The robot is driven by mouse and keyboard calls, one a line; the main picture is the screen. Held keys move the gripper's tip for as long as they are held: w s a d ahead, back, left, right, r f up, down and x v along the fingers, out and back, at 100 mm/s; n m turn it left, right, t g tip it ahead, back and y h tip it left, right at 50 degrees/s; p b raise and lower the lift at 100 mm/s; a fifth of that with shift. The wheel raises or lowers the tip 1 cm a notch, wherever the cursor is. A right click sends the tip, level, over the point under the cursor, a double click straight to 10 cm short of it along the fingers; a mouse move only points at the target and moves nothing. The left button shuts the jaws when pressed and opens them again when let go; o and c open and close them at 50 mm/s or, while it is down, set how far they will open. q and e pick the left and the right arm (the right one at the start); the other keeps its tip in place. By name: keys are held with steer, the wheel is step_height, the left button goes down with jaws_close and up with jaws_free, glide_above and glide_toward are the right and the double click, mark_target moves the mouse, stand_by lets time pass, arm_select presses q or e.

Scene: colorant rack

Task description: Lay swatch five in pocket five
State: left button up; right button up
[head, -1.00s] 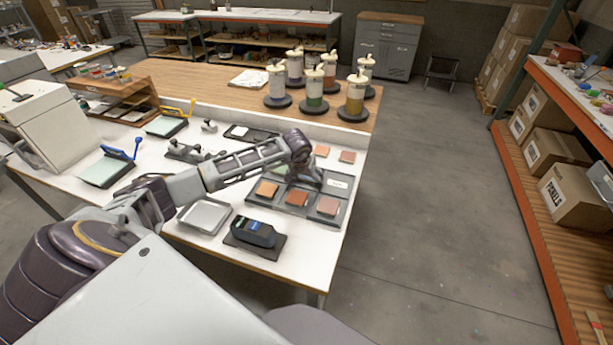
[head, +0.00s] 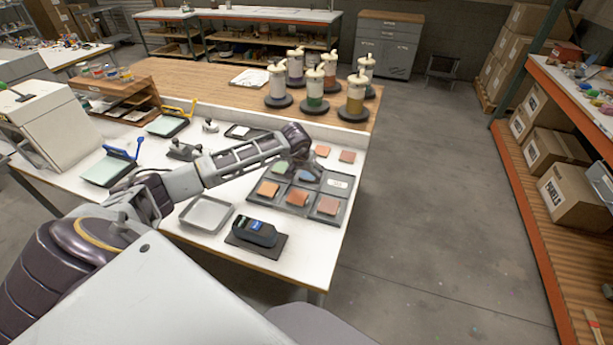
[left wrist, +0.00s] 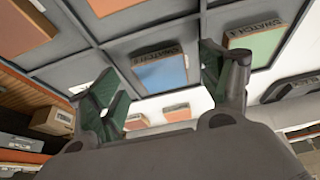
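A grey swatch tray (head: 285,213) lies near the table's right end, with two rows of pockets. A blue swatch (head: 308,176) lies in the back row's middle pocket, and it also shows in the left wrist view (left wrist: 160,74). Its printed number is not readable. A green swatch (head: 280,168) lies in the pocket to its left. The back row's right pocket (head: 338,184) shows only a white label. My left gripper (left wrist: 158,62) is open and empty above the tray, its fingers apart on either side of the blue swatch in the wrist view. My right gripper is out of view.
Three orange to pink swatches fill the front row, including the middle one (head: 298,197). Two loose swatches (head: 322,151) (head: 347,156) lie behind the tray. A black device (head: 255,233) and an empty grey tray (head: 206,214) stand in front and left. Colorant canisters (head: 314,88) stand behind.

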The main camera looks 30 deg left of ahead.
arm_select(q)
steer(key=a+b+v, duration=0.1)
steer(key=b+v, duration=0.1)
steer(key=v, duration=0.8)
steer(key=shift+s+d+r, duration=0.15)
steer(key=shift+d, duration=0.35)
stand_by(0.3)
